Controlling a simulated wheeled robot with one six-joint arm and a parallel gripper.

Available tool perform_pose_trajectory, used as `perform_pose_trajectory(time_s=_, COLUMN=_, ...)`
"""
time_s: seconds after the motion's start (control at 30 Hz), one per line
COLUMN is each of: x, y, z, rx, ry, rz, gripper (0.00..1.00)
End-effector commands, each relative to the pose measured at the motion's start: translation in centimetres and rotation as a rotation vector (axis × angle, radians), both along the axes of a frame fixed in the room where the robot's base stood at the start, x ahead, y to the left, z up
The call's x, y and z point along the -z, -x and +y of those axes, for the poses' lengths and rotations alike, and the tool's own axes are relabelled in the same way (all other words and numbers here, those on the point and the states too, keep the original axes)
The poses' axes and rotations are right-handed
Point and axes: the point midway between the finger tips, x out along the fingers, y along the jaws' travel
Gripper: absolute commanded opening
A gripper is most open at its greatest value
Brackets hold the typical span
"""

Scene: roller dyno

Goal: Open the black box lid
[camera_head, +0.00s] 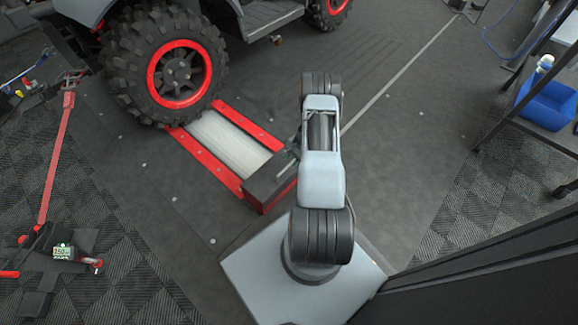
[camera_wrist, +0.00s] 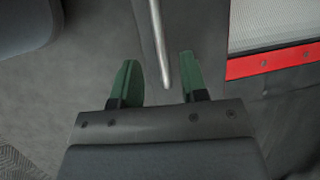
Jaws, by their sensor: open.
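The black box (camera_head: 268,180) sits at the near end of the red roller frame, and its dark top looks closed. Its right part is hidden by my arm in the head view. In the wrist view its dark surface (camera_wrist: 203,35) lies beyond my gripper. A thin metal bar handle (camera_wrist: 160,45) runs down from the top edge, and its lower end lies between my green fingertips in the picture. My gripper (camera_wrist: 157,72) is open, with one finger on each side of the bar. I cannot tell whether either finger touches it. In the head view my arm hides most of the gripper.
A roller bed (camera_head: 225,145) with red rails (camera_head: 262,128) adjoins the box. A large tire with a red rim (camera_head: 180,75) stands at its far end. A red jack (camera_head: 60,165) is at left. A blue container (camera_head: 547,103) sits on a cart at right. Floor right of my arm is clear.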

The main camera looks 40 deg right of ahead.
Motion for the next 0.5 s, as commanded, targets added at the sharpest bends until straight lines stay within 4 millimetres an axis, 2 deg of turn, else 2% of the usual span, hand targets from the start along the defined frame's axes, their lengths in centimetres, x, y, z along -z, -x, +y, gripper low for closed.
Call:
perform_pose_trajectory(time_s=0.03, x=1.0, y=-0.1, z=0.4, rx=-0.002, ry=-0.001, rz=0.000, gripper=0.40)
perform_pose_trajectory(time_s=0.2, x=2.6, y=-0.3, z=1.1, rx=-0.001, ry=0.000, rz=0.000, gripper=0.40)
perform_pose_trajectory(time_s=0.5, x=3.4, y=-0.4, z=1.6, rx=0.000, ry=0.000, rz=0.000, gripper=0.40)
